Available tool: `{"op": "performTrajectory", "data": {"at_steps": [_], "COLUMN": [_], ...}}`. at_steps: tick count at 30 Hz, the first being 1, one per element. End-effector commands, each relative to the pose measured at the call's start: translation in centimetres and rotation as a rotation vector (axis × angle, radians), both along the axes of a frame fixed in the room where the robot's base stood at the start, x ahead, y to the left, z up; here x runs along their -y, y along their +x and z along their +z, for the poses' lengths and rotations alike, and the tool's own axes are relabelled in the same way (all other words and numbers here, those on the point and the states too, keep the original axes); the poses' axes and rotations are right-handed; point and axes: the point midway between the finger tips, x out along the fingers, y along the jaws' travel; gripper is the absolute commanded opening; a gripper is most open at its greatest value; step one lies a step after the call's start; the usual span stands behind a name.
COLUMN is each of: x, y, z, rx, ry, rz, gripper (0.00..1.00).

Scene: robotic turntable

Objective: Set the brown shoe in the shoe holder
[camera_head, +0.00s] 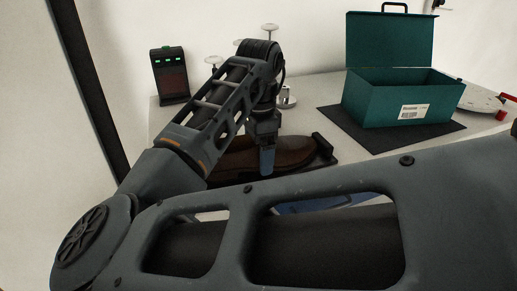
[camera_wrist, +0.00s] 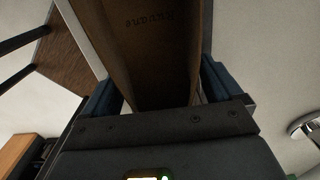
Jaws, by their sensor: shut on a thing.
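The brown shoe (camera_head: 292,150) lies lengthwise left to right at the middle of the table in the head view. My gripper (camera_head: 267,162) points down and is shut on it, with one blue finger showing on the near side. In the wrist view the shoe's brown insole (camera_wrist: 150,45), with dark lettering, fills the space between the two blue fingers (camera_wrist: 157,88). A dark holder (camera_head: 325,148) with a raised right end is around or under the shoe. My arm hides its left and near parts, so I cannot tell whether the shoe rests fully on it.
A teal box (camera_head: 392,100) with its lid open stands on a dark mat (camera_head: 440,134) at the right. A black device (camera_head: 170,76) with green lights stands back left. Metal stands (camera_head: 287,98) are behind my arm. A blue item (camera_head: 325,203) is partly hidden below.

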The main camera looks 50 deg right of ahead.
Motion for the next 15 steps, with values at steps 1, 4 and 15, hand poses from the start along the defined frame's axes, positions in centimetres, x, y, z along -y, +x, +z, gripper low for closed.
{"op": "performTrajectory", "data": {"at_steps": [1, 4, 15], "x": [0.00, 0.00, 0.02], "y": [0.01, 0.01, 0.00], "z": [0.06, 0.07, 0.26], "rx": [0.001, 0.001, 0.000], "ry": [-0.001, -0.001, 0.000], "rz": [0.000, 0.000, 0.000], "gripper": [0.47, 0.47, 1.00]}}
